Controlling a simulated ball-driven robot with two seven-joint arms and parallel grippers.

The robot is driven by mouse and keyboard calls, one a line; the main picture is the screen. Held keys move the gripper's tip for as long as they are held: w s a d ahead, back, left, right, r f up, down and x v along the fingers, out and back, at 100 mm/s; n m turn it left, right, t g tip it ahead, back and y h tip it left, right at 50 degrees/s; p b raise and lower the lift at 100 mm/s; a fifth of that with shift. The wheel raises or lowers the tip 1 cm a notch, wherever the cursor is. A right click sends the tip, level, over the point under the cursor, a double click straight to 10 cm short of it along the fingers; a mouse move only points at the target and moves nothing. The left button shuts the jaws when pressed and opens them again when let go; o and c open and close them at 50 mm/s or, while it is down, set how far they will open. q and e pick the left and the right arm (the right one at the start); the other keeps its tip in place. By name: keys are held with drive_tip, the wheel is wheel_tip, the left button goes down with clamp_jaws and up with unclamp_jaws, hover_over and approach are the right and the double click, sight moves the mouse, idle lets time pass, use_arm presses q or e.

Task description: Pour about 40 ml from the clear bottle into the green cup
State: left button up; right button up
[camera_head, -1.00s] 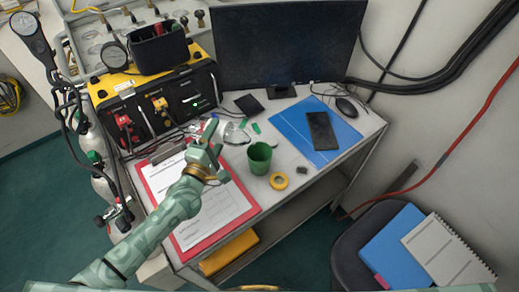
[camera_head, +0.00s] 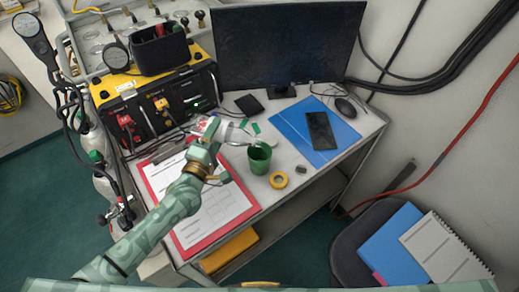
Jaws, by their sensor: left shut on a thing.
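The green cup (camera_head: 259,160) stands upright on the desk, right of my left gripper. My left gripper (camera_head: 213,146) is shut on the clear bottle (camera_head: 236,135). The bottle is tilted well over, its neck end towards the cup and close above the cup's rim. The gripper hides part of the bottle. I cannot make out whether liquid is flowing or how much is in the cup. My right gripper is not in view.
A red clipboard (camera_head: 238,213) with paper lies under my left arm. A roll of yellow tape (camera_head: 278,180) lies right of the cup. A blue folder (camera_head: 291,125) with a black phone (camera_head: 321,131) lies further right. A monitor (camera_head: 287,45) stands behind.

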use_arm(q)
drive_tip(key=shift+a, duration=0.1)
drive_tip(key=shift+w+a+f, duration=0.1)
drive_tip(key=shift+a+f, duration=0.05)
drive_tip(key=shift+a, duration=0.35)
drive_tip(key=shift+w+a, duration=0.1)
drive_tip(key=shift+a, duration=0.2)
drive_tip(key=shift+a+r, duration=0.15)
drive_tip(key=shift+r, duration=0.05)
idle(0.3)
drive_tip(key=shift+w+r, duration=0.1)
idle(0.5)
